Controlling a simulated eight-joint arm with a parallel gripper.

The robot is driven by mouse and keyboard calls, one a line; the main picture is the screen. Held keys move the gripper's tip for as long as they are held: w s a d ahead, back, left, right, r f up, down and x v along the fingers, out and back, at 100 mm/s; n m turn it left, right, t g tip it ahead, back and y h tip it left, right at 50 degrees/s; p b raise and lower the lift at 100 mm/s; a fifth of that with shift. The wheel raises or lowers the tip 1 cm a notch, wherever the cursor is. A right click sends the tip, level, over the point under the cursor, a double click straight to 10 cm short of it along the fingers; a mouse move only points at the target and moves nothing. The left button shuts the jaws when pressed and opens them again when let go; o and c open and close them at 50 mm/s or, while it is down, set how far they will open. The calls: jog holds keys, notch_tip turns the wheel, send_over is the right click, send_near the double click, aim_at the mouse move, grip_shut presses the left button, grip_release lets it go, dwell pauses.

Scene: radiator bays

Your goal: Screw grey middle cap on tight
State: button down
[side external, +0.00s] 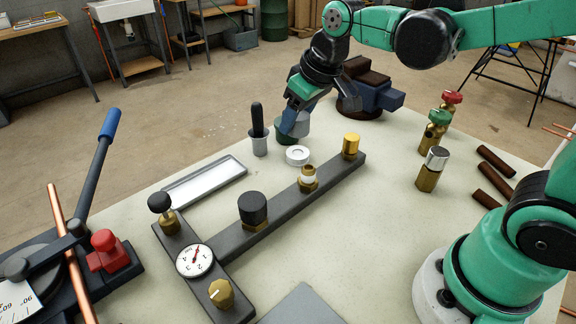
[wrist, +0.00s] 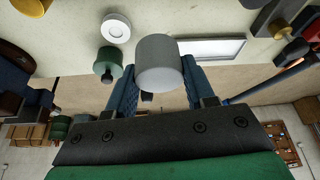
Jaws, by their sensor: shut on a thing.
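My gripper (side external: 300,120) is shut on a plain grey cap, held above the far part of the bench. In the wrist view the grey cap (wrist: 163,60) sits between the two blue fingers. In the side view the fingers partly cover it. The manifold bar (side external: 285,207) runs diagonally across the bench. Its middle port (side external: 308,180) is an open brass fitting with white tape around its thread. It stands between a black cap (side external: 253,208) and a yellow cap (side external: 351,145). The held cap is apart from this port, behind and above it.
A white tape roll (side external: 297,155) lies between the gripper and the bar. A grey cup with a black-handled tool (side external: 258,135) stands left of the gripper. A shallow tray (side external: 205,182) lies further left. Brass valves (side external: 435,132) and a blue vise (side external: 375,95) are to the right and behind.

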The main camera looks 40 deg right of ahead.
aim_at(308, 167)
jog(key=shift+s+d+f, duration=0.2)
jog(key=shift+s+f, duration=0.1)
jog(key=shift+s, duration=0.2)
jog(key=shift+s+d+f, duration=0.15)
jog(key=shift+s+f, duration=0.15)
jog(key=shift+s, duration=0.15)
jog(key=shift+s+f, duration=0.1)
jog(key=shift+f, duration=2.2)
jog(key=shift+f, duration=1.1)
jog(key=shift+c, duration=1.1)
grip_release()
jog(key=shift+r, duration=0.15)
jog(key=shift+v, duration=2.7)
